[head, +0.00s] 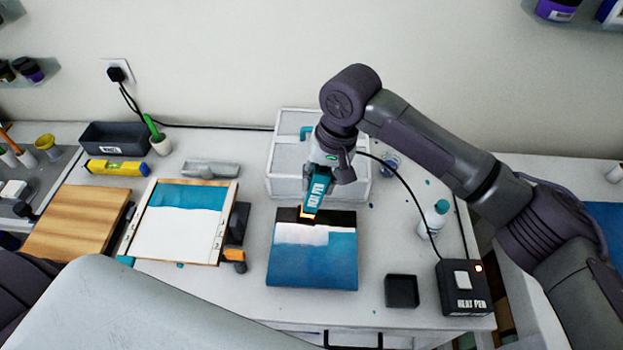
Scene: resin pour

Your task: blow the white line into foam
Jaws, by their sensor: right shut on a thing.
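My right gripper (325,176) is shut on the teal heat pen (315,195), held tilted with its tip pointing down. The tip glows orange just over the upper left of the blue panel (313,262); I cannot tell whether it touches. The white line (300,235) runs across the panel between a dark band at the top and blue below, with a wider white patch at the left. The heat pen box (463,290) stands at the right with a red light lit, and a cable runs from it to the pen. My left gripper is not in view.
A white crate (282,187) stands behind the panel. A second board (180,235) with teal and white lies to the left, beside a wooden board (77,222). A white bottle (436,217) and a small black tray (402,291) are to the right.

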